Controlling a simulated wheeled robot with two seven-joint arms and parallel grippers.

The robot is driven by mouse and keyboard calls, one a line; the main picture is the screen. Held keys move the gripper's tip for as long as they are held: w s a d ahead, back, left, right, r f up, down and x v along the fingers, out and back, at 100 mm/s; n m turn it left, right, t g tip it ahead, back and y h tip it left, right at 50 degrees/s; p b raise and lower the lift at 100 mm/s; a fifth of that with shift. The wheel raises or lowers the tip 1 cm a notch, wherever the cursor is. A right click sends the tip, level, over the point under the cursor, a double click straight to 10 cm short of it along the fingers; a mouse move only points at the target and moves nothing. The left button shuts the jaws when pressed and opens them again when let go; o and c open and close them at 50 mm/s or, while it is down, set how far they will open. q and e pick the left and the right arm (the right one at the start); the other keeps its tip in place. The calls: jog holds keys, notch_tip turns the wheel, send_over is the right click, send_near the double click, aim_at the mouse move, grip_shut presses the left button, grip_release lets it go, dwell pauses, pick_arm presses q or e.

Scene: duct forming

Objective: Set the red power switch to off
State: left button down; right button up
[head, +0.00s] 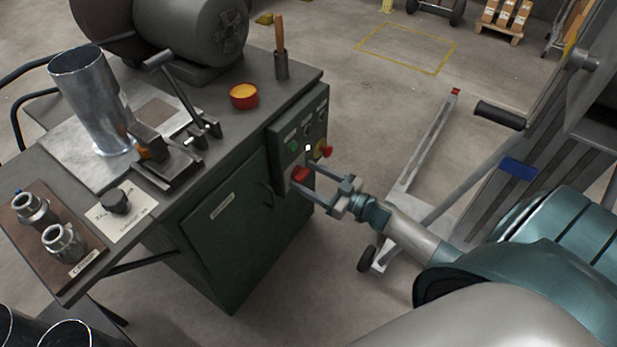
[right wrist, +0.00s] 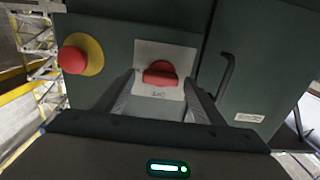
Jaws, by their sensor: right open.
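The red power switch (head: 299,174) sits low on the green control panel at the cabinet's end. In the right wrist view the red switch knob (right wrist: 160,73) is on a light grey plate, its handle lying roughly level. My right gripper (head: 302,179) is open, with its fingers pointing at the panel. In the right wrist view its fingertips (right wrist: 160,84) stand to either side of the knob's lower part. I cannot tell whether they touch it. The lettering under the knob is too small to read. My left gripper does not show.
A red emergency button on a yellow disc (right wrist: 73,60) is beside the switch. A cabinet door handle (right wrist: 226,76) is on the other side. The bench top (head: 232,121) above holds a metal duct (head: 92,100), a clamp tool and a red bowl (head: 244,97). A trolley (head: 425,150) stands at right.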

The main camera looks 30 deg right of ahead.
jog(key=c, duration=1)
jog(key=shift+c, duration=0.2)
